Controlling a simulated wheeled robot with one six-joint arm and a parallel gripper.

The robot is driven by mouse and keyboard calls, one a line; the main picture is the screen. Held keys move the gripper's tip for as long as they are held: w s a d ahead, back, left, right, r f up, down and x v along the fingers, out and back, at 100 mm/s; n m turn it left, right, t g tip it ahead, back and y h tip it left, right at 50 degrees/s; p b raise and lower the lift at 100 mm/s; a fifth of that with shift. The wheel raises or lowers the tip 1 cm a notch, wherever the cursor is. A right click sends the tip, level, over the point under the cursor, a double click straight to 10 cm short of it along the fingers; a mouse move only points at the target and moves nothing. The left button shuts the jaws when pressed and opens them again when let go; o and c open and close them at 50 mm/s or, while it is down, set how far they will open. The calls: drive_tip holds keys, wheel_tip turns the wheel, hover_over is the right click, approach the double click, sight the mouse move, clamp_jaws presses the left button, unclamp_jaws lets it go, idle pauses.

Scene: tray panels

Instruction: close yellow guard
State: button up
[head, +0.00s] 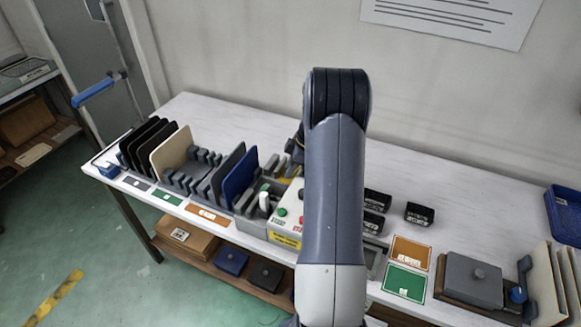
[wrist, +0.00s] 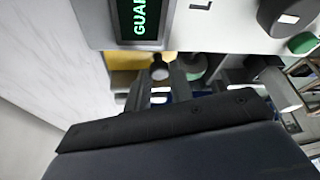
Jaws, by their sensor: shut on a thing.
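The yellow guard (wrist: 122,62) shows in part in the wrist view, beneath the edge of a control box with a lit green display (wrist: 140,18). A dark round knob (wrist: 159,70) stands in front of it. My gripper (wrist: 161,78) has its two grey fingers on either side of this knob and is shut on it. In the head view a small strip of the yellow guard (head: 291,173) shows left of my arm, behind the control box (head: 287,217). My arm hides most of the guard there, so its angle cannot be told.
The control box has green and red buttons and a yellow label. Panels stand in a slotted rack (head: 190,180) to the left. Black blocks (head: 419,213), an orange card (head: 411,253) and a green card (head: 405,282) lie right of my arm.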

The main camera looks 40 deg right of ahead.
clamp_jaws()
drive_tip(key=s+a+b, duration=0.4)
drive_tip(key=a+b, duration=0.1)
drive_tip(key=a, duration=0.2)
drive_tip(key=shift+s+a, duration=0.2)
drive_tip(key=shift+a, duration=0.1)
drive_tip(key=o, duration=0.5)
unclamp_jaws()
drive_tip(key=shift+s+a, duration=0.1)
drive_tip(key=shift+o, duration=0.5)
